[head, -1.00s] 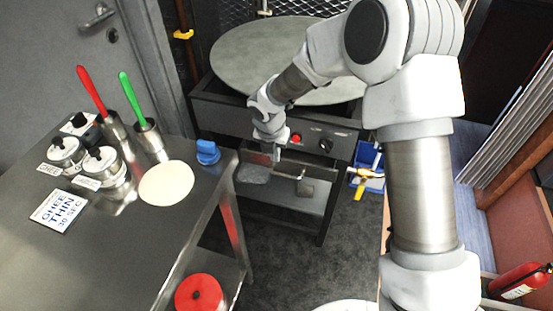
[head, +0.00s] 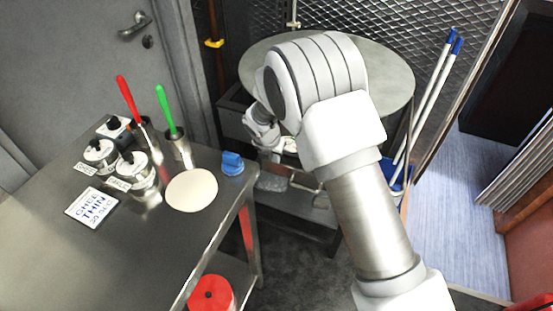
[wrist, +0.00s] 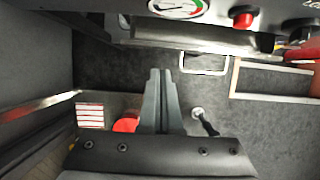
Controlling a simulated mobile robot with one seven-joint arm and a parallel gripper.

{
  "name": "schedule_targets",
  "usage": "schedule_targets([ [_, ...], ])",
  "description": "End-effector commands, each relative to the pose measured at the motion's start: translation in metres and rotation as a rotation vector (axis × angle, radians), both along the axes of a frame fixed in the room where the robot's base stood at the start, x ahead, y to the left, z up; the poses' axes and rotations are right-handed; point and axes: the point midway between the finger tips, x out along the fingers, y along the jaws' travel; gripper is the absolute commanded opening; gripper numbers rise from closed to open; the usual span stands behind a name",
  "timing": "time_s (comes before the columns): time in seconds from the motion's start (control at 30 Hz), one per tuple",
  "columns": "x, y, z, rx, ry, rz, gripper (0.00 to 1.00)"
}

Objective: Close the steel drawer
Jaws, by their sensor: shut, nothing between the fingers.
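My gripper (wrist: 161,78) is shut and empty, its fingertips over dark floor in the wrist view. In the head view my gripper (head: 272,155) is at the front of the unit under the round griddle, partly hidden by my arm. In the wrist view a steel drawer-like front (wrist: 195,36) runs below the control panel, with a pale loop handle (wrist: 203,66) below it. The fingertips are apart from the handle, to its left in the picture. I cannot tell how far the drawer stands out; my arm covers much of it in the head view.
A steel table (head: 130,250) with tins, utensil pots and a flatbread (head: 191,190) stands left of the unit. The round griddle (head: 385,80) is above. A red lidded pot (head: 211,294) sits on the table's lower shelf. Dark floor lies between.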

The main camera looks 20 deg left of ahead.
Motion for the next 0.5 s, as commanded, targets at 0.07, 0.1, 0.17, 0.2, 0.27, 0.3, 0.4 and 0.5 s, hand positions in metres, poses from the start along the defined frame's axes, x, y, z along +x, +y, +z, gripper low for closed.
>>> schedule_targets([
  [0.07, 0.005, -0.001, -0.017, -0.001, 0.001, -0.002, 0.00],
  [0.1, 0.008, -0.002, -0.024, -0.002, 0.001, -0.002, 0.00],
  [0.17, 0.012, -0.003, -0.035, -0.003, 0.001, -0.001, 0.00],
  [0.2, 0.015, -0.002, -0.041, -0.003, 0.001, -0.001, 0.00],
  [0.27, 0.019, -0.003, -0.050, -0.001, 0.001, -0.002, 0.00],
  [0.3, 0.021, -0.003, -0.056, -0.001, 0.001, -0.002, 0.00],
  [0.4, 0.026, -0.004, -0.067, -0.001, 0.001, -0.002, 0.00],
  [0.5, 0.029, -0.004, -0.074, -0.001, 0.000, -0.002, 0.00],
])
